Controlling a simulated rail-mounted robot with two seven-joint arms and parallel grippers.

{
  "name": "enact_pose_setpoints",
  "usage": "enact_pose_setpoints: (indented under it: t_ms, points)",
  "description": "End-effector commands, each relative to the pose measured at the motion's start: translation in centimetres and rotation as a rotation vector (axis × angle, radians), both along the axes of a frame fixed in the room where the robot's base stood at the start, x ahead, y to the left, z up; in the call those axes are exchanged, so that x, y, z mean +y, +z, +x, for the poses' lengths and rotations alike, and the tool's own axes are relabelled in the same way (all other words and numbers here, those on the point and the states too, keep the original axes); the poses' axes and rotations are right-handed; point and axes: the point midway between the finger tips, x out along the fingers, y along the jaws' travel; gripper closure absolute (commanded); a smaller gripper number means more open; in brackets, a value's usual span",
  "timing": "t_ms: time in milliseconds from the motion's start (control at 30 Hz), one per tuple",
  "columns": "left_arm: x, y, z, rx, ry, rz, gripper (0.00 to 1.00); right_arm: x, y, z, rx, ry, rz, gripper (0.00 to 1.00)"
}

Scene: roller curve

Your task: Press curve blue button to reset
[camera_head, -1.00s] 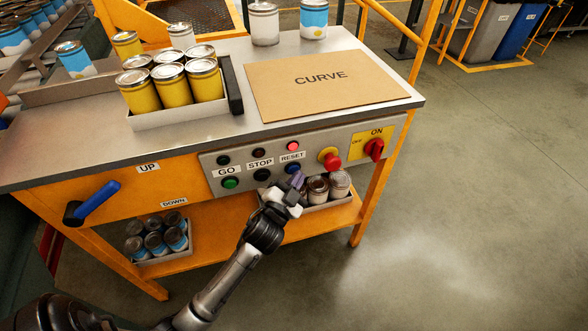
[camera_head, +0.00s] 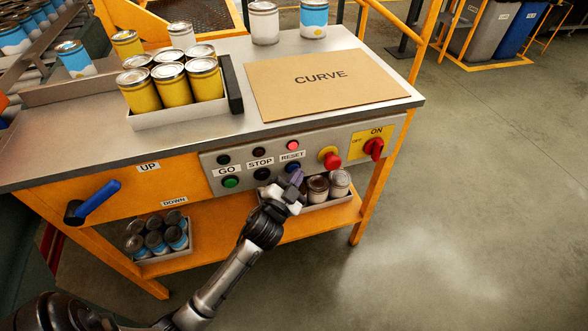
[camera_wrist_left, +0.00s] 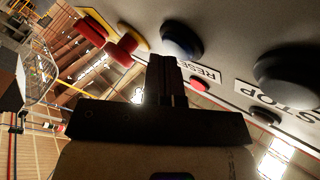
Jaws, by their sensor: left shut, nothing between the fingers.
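The blue button (camera_head: 292,168) is on the grey control panel (camera_head: 330,143), below the RESET label (camera_head: 292,156). A red light (camera_head: 292,145) above that label is lit. In the left wrist view the blue button (camera_wrist_left: 182,40) shows just beyond the fingertips. My left gripper (camera_head: 297,177) is shut and empty, with its fingertips close to the blue button and partly in front of it. It also shows in the left wrist view (camera_wrist_left: 166,62). I cannot tell whether the fingertips touch the button. My right gripper is not in view.
A green GO button (camera_head: 230,182) and a black STOP button (camera_head: 262,174) are to the left. A red mushroom knob (camera_head: 332,161) and red ON/OFF switch (camera_head: 374,148) are to the right. Cans in a tray (camera_head: 318,188) stand on the shelf just below my gripper.

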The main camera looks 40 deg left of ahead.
Motion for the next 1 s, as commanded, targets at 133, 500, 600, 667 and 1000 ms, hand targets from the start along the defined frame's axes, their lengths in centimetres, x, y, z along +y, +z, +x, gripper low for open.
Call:
enact_pose_setpoints:
  t_ms: [133, 500, 600, 667, 1000]
  points:
    - [0.2, 0.0, 0.1, 0.001, 0.001, 0.0, 1.0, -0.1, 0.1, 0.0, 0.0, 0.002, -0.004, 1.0]
    - [0.3, 0.0, 0.2, 0.001, 0.001, 0.0, 1.0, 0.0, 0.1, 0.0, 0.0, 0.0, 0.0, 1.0]
    - [0.3, 0.0, 0.1, 0.001, 0.001, 0.0, 1.0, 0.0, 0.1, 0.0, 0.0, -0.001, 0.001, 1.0]
    - [0.2, 0.0, 0.1, 0.001, 0.001, 0.0, 1.0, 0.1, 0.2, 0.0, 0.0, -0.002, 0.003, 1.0]
    - [-1.0, 0.1, -0.6, 0.001, 0.001, 0.0, 1.0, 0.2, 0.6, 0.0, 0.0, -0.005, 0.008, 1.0]
